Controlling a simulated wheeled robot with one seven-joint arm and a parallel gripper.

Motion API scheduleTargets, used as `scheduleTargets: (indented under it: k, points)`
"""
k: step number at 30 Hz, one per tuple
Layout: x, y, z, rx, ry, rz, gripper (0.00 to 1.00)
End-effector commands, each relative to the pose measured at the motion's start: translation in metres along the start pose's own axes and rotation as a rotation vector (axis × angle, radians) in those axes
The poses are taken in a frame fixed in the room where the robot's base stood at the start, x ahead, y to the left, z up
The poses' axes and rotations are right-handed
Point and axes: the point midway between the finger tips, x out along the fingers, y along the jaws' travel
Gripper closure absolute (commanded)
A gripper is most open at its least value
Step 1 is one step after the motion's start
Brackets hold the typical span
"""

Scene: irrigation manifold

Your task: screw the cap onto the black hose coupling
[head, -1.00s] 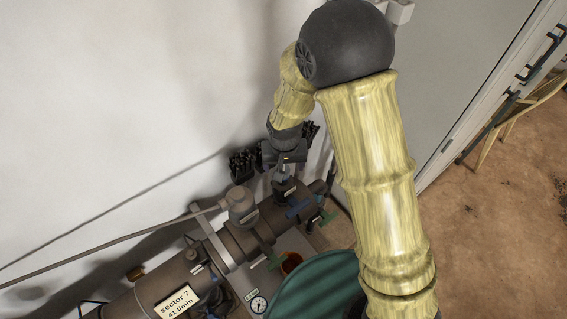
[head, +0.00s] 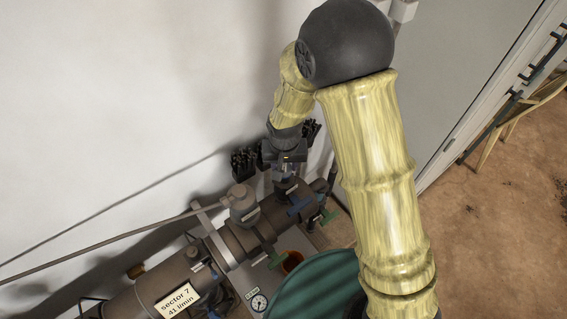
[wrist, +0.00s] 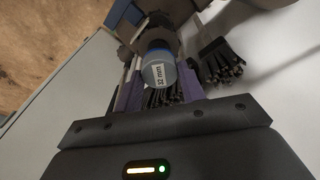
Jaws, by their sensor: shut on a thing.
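My gripper (head: 284,178) points down at the pipe manifold in the head view, at the top of a dark stub. In the wrist view my gripper (wrist: 158,68) has its purple fingers on either side of a round grey-blue cap (wrist: 158,74) with a white size label, and is shut on it. The cap's labelled face is toward the wrist camera. Just beyond it is a dark brownish fitting (wrist: 158,38), seemingly the coupling, in line with the cap. Whether the threads are engaged is hidden.
The manifold pipe (head: 150,290) carries a sector label, blue and green valve levers and a pressure gauge (head: 259,303). Black bristly bundles (head: 243,162) sit by the wall, close beside my fingers. A green round container (head: 318,290) stands in front. Open floor lies at the right.

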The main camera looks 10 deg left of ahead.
Motion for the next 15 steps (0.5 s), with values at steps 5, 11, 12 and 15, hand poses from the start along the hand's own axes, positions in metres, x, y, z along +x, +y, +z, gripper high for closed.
scheduleTargets:
  k: [5,11,12,15]
  points:
    - [0.0004,0.0034,-0.001,0.213,0.002,0.033,0.92]
    - [0.0001,0.0048,-0.0013,0.387,0.001,0.053,0.92]
    - [0.0003,0.0051,-0.0014,0.388,0.001,0.053,0.92]
    - [0.0004,0.0053,-0.0015,0.386,0.002,0.053,0.92]
